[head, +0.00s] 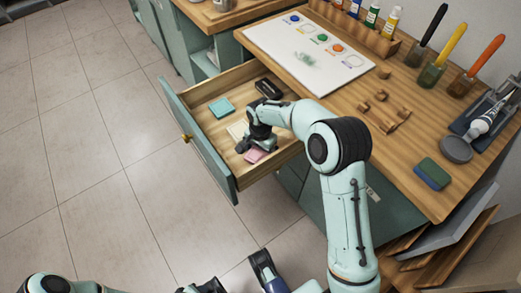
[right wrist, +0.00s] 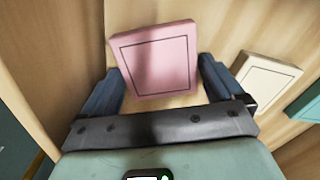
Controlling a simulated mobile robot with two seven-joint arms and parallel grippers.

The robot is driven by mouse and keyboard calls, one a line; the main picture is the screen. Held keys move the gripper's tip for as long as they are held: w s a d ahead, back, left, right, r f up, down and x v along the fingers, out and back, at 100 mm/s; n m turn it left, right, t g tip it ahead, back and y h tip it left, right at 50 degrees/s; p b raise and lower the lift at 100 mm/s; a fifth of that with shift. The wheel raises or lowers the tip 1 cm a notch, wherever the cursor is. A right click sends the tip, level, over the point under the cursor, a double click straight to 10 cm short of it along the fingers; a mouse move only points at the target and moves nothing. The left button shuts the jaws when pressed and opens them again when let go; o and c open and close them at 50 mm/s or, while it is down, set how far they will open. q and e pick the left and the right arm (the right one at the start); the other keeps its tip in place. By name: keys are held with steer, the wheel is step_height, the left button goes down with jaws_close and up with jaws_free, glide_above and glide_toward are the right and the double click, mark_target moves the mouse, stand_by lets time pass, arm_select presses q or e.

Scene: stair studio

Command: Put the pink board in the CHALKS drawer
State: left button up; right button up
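The pink board (head: 255,155) is in the open drawer (head: 207,165), near the front right part of its floor. In the right wrist view the pink board (right wrist: 155,60) is a square with a thin dark outline. My right gripper (head: 258,146) reaches down into the drawer over the board. Its two fingers (right wrist: 158,80) are spread wide, one on each side of the board's near end. I cannot tell whether they touch it. My left gripper (head: 240,282) is partly cut off at the bottom edge. No drawer label is readable.
The drawer also holds a teal board (head: 221,107), a cream board (head: 237,130) and a dark object (head: 268,89). The worktop (head: 420,120) above carries a white sheet (head: 300,55), brushes in jars and a blue-green block (head: 433,173). The tiled floor (head: 90,130) at left is clear.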

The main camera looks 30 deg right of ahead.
mark_target(261, 153)
arm_select(q)
steer(key=shift+g+h, duration=0.3)
steer(key=shift+g, duration=0.4)
steer(key=s+r+p, duration=0.1)
steer(key=s+d+r, duration=0.1)
steer(key=s+r+p, duration=0.1)
steer(key=shift+s+d+r+p, duration=0.2)
steer(key=shift+s+d+p, duration=0.15)
steer(key=shift+s, duration=0.05)
arm_select(e)
step_height(261, 153, up, 12)
steer(key=shift+r, duration=0.2)
